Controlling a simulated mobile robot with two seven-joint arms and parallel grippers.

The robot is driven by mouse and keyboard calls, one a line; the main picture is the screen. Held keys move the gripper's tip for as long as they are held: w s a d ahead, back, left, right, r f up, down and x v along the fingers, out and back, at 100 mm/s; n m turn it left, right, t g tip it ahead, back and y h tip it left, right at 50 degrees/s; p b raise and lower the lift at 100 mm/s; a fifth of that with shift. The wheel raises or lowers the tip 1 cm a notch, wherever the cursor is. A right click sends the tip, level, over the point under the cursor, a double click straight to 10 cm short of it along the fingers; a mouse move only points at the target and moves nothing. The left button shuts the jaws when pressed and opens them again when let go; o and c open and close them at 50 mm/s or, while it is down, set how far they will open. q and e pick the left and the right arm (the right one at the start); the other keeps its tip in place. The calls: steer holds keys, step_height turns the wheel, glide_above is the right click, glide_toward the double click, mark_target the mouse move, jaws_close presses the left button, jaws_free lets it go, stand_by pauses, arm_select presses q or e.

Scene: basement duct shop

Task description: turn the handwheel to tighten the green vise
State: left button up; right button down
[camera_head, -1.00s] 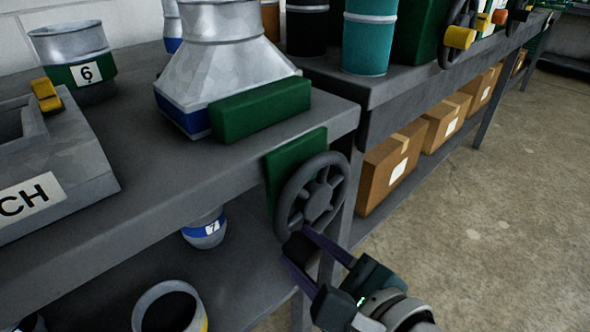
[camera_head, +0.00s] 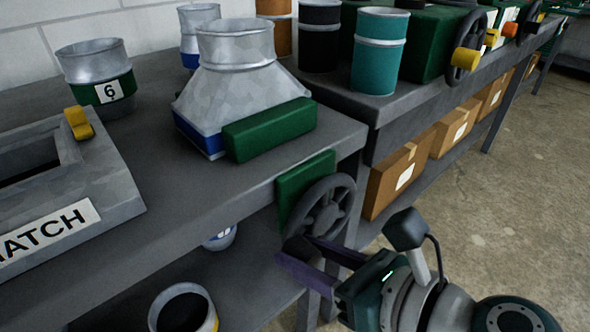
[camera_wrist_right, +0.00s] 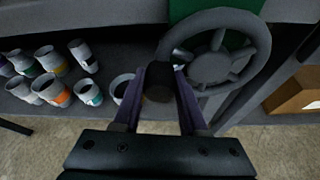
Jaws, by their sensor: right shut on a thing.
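The green vise shows in the head view as a green jaw block (camera_head: 270,129) on the bench top and a green plate (camera_head: 302,184) on the bench's front edge. A dark grey handwheel (camera_head: 346,190) is mounted on the plate; it also shows in the right wrist view (camera_wrist_right: 258,38). My right gripper (camera_head: 292,252) is at the wheel's lower left. In the right wrist view its purple fingers (camera_wrist_right: 160,85) are shut on the wheel's dark handle (camera_wrist_right: 158,84), one on each side. The wheel's hub hides the screw. My left gripper is not in view.
A metal duct hood (camera_head: 235,95) stands against the jaw block. A hatch box (camera_head: 110,175) is at left. Labelled cups (camera_wrist_right: 50,60) stand on the shelf below. A second bench (camera_head: 400,95) with cardboard boxes (camera_head: 398,180) is at right. Open floor (camera_head: 500,200) lies right.

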steer(key=shift+a+r, duration=0.1)
stand_by(0.4)
steer(key=c, duration=0.7)
jaws_free()
steer(key=shift+c, duration=0.2)
steer(key=shift+s+d+r, duration=0.15)
steer(key=shift+s+d, duration=0.05)
steer(key=shift+d, duration=0.05)
steer(key=p+v, duration=0.2)
steer(key=v, duration=0.7)
steer(key=shift+p, duration=0.3)
steer(key=shift+s+d, duration=0.1)
